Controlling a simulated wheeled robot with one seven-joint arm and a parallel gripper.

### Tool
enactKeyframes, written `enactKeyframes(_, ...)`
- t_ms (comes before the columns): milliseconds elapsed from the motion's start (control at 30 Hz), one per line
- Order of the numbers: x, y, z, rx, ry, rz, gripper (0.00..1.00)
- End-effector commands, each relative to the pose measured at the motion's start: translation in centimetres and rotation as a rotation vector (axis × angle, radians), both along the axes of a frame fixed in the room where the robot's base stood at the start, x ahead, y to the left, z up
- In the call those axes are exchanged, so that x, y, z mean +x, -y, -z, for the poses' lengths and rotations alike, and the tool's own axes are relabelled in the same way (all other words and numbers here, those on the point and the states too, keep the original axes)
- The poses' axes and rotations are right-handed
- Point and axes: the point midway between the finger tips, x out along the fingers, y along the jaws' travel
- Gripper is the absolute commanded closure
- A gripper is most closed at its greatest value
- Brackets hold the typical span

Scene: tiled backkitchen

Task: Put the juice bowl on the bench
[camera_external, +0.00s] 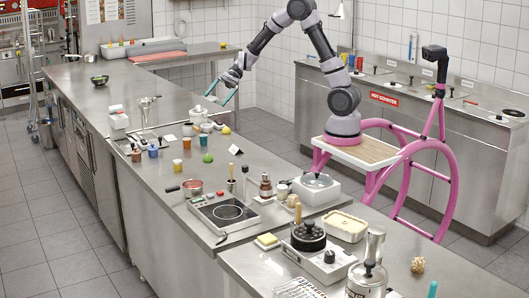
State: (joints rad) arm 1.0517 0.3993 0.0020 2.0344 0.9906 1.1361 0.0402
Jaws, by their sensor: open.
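My gripper (221,97) hangs over the long steel counter with its two teal fingers spread apart and nothing between them. Just below and to the left of it stands a small white bowl-like vessel (197,115), upright on the counter and close to the fingers. It may be the juice bowl, but its contents are too small to make out. A dark bowl (99,80) with something green in it stands further back on the left. The steel bench (185,190) runs from the back left towards the front.
The counter's back left stretch (115,95) is mostly clear.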

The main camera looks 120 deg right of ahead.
Motion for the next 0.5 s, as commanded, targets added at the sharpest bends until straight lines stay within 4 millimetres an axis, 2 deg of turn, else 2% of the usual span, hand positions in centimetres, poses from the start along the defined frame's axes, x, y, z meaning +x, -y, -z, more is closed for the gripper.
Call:
enactKeyframes(33, 1.2, -4.4, -2.4, -0.076, -0.011, -0.113, 0.0)
enactKeyframes(133, 1.7, -12.2, -5.5, -0.222, -0.036, -0.325, 0.0)
enactKeyframes(233, 0.8, -19.5, -8.2, -0.379, -0.047, -0.529, 0.0)
enactKeyframes(300, -0.6, -24.0, -9.7, -0.495, -0.046, -0.664, 0.0)
enactKeyframes(400, -3.3, -29.5, -11.5, -0.666, -0.03, -0.845, 0.0)
enactKeyframes(500, -6.6, -34.1, -12.8, -0.845, 0.002, -1.01, 0.0)
